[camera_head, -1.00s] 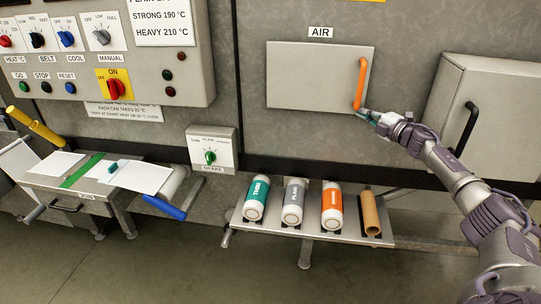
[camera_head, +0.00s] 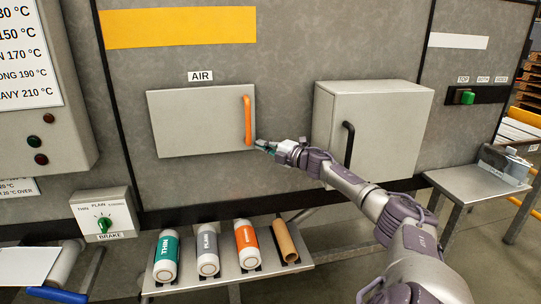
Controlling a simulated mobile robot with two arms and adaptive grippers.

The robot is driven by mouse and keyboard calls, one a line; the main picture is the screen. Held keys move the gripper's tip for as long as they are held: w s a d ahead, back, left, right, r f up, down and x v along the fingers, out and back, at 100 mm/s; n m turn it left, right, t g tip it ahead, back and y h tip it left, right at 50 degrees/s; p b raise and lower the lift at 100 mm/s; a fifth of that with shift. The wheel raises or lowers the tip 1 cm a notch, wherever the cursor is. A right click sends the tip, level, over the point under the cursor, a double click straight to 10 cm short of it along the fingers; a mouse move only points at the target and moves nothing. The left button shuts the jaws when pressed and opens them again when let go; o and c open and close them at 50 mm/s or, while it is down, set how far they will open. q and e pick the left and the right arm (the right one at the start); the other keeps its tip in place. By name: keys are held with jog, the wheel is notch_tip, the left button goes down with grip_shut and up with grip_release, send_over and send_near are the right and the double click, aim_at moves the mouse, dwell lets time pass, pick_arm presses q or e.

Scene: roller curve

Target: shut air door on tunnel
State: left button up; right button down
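The air door (camera_head: 195,122) is a flat grey panel under the AIR label (camera_head: 200,76) on the grey tunnel wall. It looks flush with the wall or nearly so; I cannot tell if a small gap is left. Its orange upright handle (camera_head: 248,120) is at the door's right edge. My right gripper (camera_head: 262,145) is at the lower end of the handle, just to its right. Its fingers are small and partly hidden, so I cannot tell whether they touch the handle or how far they are apart. My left gripper is not in view.
A grey box with a black handle (camera_head: 348,145) juts from the wall right of the door, behind my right arm. Below, a shelf (camera_head: 222,283) holds several cans and a brown tube (camera_head: 285,240). A brake box (camera_head: 103,214) is at lower left.

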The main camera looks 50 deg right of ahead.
jog(key=s, duration=0.6)
jog(key=shift+s+a+f, duration=0.15)
jog(key=shift+s+a, duration=0.1)
jog(key=shift+a, duration=0.15)
